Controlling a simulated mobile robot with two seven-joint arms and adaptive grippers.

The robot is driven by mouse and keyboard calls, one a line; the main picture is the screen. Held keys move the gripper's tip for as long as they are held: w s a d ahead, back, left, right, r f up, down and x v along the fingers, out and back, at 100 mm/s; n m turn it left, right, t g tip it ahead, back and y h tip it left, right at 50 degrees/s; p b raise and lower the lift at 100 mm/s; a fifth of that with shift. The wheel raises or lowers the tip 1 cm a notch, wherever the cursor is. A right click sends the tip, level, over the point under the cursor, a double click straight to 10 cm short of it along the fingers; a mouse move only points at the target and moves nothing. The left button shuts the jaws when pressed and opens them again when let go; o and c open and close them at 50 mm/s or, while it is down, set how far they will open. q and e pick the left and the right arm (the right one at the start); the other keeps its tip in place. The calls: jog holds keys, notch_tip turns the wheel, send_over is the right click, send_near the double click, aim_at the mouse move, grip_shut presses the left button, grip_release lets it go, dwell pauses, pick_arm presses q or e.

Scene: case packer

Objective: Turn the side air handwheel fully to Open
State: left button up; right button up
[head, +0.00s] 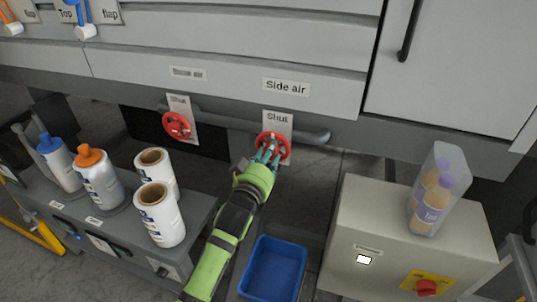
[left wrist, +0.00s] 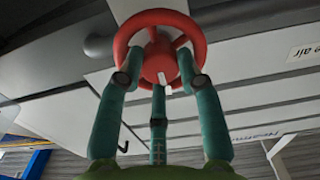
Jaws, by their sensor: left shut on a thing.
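The side air handwheel (head: 285,146) is a red wheel under the "Side air" label (head: 286,87), in front of a plate marked "Shut" (head: 278,121). My left gripper (head: 268,152) reaches it from below, with its green arm coming up from the bottom of the head view. In the left wrist view the red handwheel (left wrist: 159,18) fills the top middle. The teal fingers of my left gripper (left wrist: 160,85) are closed around its rim and hub. A white mark shows on the hub. My right gripper is in neither view.
A second red handwheel (head: 176,125) sits to the left on the same grey pipe (head: 225,122). White rolls (head: 160,215) and bottles (head: 97,178) stand on a bench at left. A blue bin (head: 273,268) is below, and a beige box with a red button (head: 426,287) at right.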

pick_arm(q)
jog(key=shift+f+m+p, duration=0.1)
jog(key=shift+m+p, duration=3.6)
jog(key=shift+m, duration=14.2)
jog(key=shift+s, duration=0.1)
jog(key=shift+f, duration=0.1)
